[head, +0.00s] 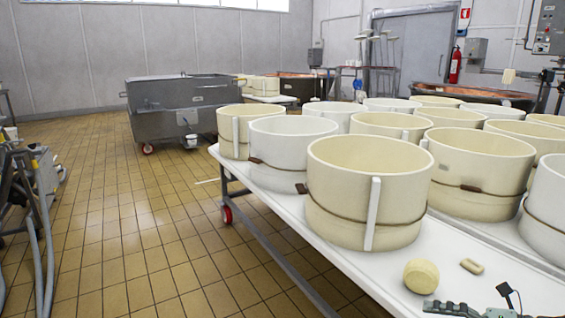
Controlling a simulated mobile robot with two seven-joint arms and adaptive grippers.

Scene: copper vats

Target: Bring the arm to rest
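At the bottom right edge of the head view, dark and grey-green mechanical parts with a thin cable show over the near end of the white table (400,290). They look like part of my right gripper (468,302), cut off by the frame, and I cannot tell whether it is open or shut. A round cream-coloured piece (421,276) and a small beige oblong piece (471,266) lie on the table just beyond these parts, apart from them. My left gripper is not in view.
Several large cream and white tubs crowd the table; the nearest tub (365,190) stands behind the round piece. A grey metal vat on wheels (185,105) stands at the back left. Equipment with hoses (35,190) is at the left edge. The tiled floor (130,220) between is clear.

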